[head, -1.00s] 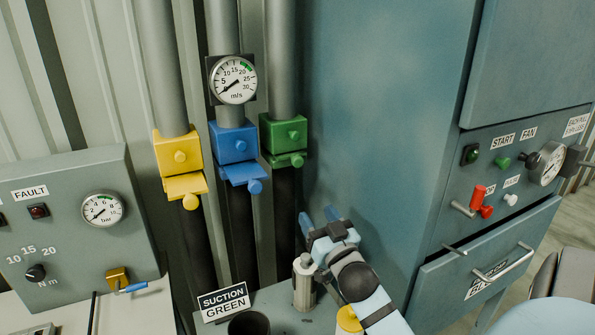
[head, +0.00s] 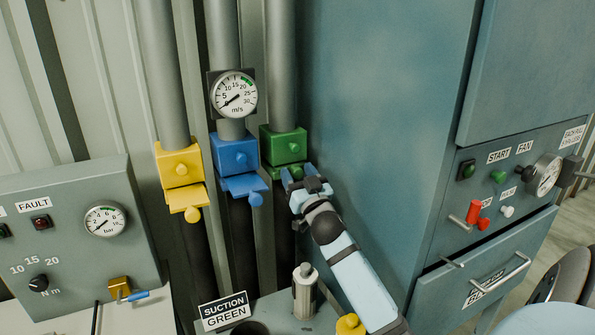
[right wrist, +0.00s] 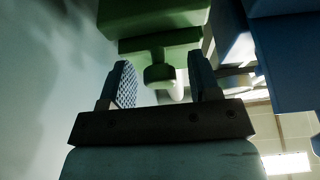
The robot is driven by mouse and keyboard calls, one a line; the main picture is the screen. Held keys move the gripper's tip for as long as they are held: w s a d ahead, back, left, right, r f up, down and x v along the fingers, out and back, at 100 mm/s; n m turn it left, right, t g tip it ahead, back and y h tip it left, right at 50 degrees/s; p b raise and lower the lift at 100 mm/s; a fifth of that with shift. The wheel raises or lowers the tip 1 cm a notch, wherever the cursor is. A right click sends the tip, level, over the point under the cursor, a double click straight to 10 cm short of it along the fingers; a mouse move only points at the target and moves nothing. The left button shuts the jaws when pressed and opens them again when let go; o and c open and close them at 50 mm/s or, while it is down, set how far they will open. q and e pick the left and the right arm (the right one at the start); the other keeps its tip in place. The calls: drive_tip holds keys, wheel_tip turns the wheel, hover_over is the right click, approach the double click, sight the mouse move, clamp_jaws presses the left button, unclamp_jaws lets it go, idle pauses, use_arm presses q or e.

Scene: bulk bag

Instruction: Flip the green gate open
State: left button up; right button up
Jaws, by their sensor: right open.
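The green gate (head: 284,145) is a green block on the rightmost of three vertical pipes, with a flap and small knob low on its front. My right gripper (head: 292,177) is just below it in the head view, its blue fingers open. In the right wrist view the green flap's knob (right wrist: 159,76) sits between the two open fingertips (right wrist: 160,82), with visible gaps on both sides. The flap's lower part is partly hidden by the gripper in the head view. My left gripper is not in view.
A blue gate (head: 235,153) stands close on the left, with a yellow gate (head: 180,163) beyond it. A blue-grey cabinet (head: 385,130) rises close on the right. A metal cylinder (head: 305,290) and a "SUCTION GREEN" sign (head: 225,310) stand below.

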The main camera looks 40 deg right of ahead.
drive_tip(key=shift+w+r, duration=0.1)
drive_tip(key=shift+w, duration=0.1)
clamp_jaws()
drive_tip(key=s+a+p, duration=0.1)
drive_tip(key=s+a, duration=0.1)
drive_tip(key=s, duration=0.4)
drive_tip(key=shift+s, duration=0.4)
unclamp_jaws()
drive_tip(key=shift+s, duration=0.25)
drive_tip(key=shift+a, duration=0.1)
